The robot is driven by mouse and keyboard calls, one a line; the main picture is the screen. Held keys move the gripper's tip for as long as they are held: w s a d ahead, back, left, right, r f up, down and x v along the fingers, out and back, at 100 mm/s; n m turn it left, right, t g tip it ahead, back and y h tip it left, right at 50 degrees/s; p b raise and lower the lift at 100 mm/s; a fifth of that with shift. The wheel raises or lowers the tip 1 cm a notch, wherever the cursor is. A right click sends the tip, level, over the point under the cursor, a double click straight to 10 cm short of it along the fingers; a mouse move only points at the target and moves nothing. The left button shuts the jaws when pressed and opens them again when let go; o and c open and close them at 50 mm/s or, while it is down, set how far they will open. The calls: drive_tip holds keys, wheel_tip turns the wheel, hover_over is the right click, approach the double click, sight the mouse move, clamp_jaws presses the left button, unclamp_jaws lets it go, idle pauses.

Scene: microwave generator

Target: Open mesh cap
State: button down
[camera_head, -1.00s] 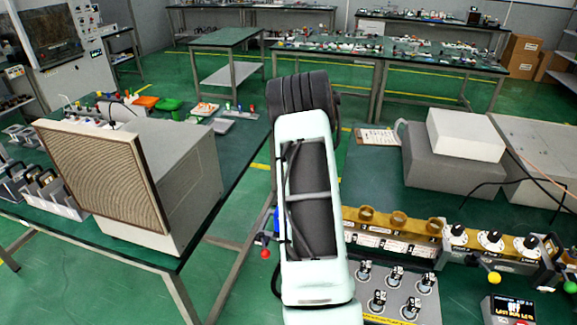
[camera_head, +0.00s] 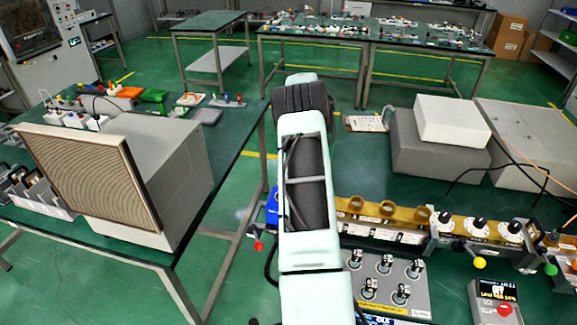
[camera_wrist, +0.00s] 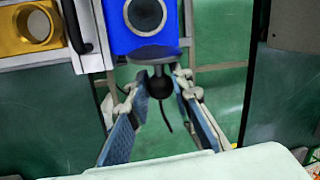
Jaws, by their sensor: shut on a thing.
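My gripper (camera_wrist: 160,96) is shut on this knob, one blue-padded finger on each side. A tan mesh panel (camera_head: 83,178) stands on the front of a grey box (camera_head: 165,165) on the left table in the head view. My arm hides my gripper in the head view; only a bit of a blue part (camera_head: 272,207) shows beside the arm.
A red ball-ended lever (camera_head: 258,246) is just left of my arm. A brass-coloured row with round holes (camera_head: 388,212), dials and a plate of switches (camera_head: 385,280) lie to the right. White and grey boxes (camera_head: 452,120) stand behind. Green floor is open between the tables.

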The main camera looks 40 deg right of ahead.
drive_tip(key=c, duration=1.7)
unclamp_jaws()
drive_tip(key=v, duration=1.2)
drive_tip(key=shift+s, duration=0.1)
